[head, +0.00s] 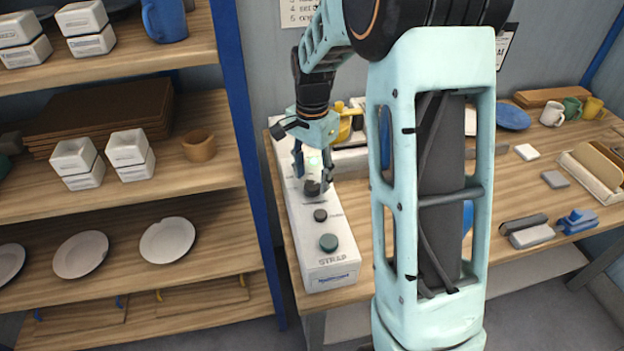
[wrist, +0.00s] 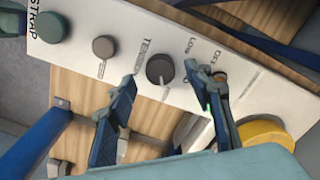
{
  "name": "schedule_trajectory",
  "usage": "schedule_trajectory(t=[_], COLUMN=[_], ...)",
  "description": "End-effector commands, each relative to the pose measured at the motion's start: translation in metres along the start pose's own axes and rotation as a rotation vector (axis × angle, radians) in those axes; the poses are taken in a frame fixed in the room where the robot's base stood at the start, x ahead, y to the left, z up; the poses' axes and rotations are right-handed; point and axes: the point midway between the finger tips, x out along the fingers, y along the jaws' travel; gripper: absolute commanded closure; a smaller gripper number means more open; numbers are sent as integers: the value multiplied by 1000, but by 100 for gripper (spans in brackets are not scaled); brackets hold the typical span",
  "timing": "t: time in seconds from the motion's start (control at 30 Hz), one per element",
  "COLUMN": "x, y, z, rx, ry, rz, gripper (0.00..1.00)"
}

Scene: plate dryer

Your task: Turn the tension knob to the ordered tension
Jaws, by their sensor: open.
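A white control box (head: 305,265) marked STRAP stands along the left edge of the table. Its dark tension knob (wrist: 160,68) has a pale pointer line toward the bottom of the wrist view. Beside it are the letters TE…, LOW and a partly legible word. In the head view the tension knob (head: 312,187) is partly hidden by my gripper (head: 312,172). My gripper is open, its fingers pointing down at the panel. In the wrist view the fingertips (wrist: 160,76) appear on either side of the knob; I cannot tell if they touch it.
A smaller dark knob (wrist: 103,46) and a green knob (wrist: 50,27) sit farther along the box. A yellow round part (wrist: 265,138) is near my gripper. Shelves with white blocks and plates (head: 167,240) stand left. A wall sheet (head: 300,12) is cut off.

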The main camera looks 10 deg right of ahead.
Motion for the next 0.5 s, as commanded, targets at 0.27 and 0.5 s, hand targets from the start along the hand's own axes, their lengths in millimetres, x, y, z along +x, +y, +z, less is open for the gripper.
schedule_trajectory(t=[0.27, 0.5], x=[23, 24], y=[0, 0], z=[0, -1], rx=[0, 0], ry=[0, 1], rz=[0, -1], gripper=[53, 53])
